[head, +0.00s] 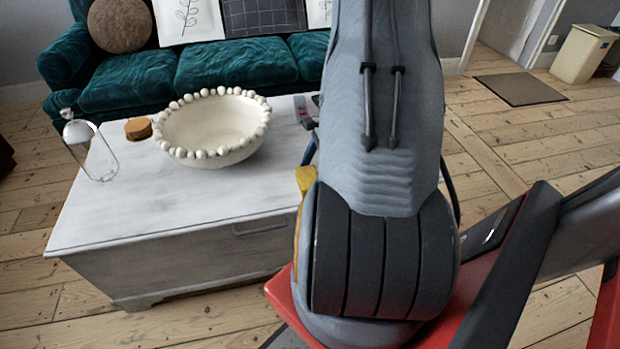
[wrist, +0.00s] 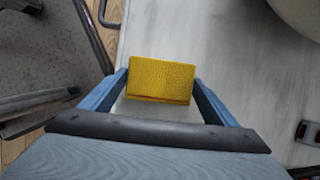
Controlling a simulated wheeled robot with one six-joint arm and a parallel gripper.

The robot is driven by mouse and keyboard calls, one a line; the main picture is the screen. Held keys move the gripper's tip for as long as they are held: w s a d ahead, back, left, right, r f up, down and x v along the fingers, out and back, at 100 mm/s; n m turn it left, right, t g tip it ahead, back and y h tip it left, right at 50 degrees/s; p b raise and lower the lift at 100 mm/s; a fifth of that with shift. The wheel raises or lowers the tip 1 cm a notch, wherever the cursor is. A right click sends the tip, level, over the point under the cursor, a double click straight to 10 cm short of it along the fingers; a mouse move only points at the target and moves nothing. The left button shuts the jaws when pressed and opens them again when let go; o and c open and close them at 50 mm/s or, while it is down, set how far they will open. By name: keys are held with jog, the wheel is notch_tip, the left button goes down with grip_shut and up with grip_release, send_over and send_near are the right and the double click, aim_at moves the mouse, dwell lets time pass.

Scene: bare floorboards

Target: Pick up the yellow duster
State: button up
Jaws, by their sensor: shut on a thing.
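The yellow duster (wrist: 161,78) is a small textured yellow block in the wrist view. It sits between the two blue fingers of my gripper (wrist: 160,85), which are shut on it. In the head view only a small yellow part of the duster (head: 305,178) shows at the right of the white chest, beside my arm. My arm hides most of the gripper there. The white chest top lies beneath the duster in the wrist view; whether they touch, I cannot tell.
The white chest (head: 120,215) carries a beaded bowl (head: 214,155), a wooden round piece (head: 138,128) and a silver wire-framed object (head: 80,130). A small grey and red item (head: 305,112) lies near its far right. A green sofa (head: 235,65) stands behind.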

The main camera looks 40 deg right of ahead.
notch_tip(320, 180, up, 10)
jog(key=p, duration=0.1)
jog(key=shift+p, duration=0.35)
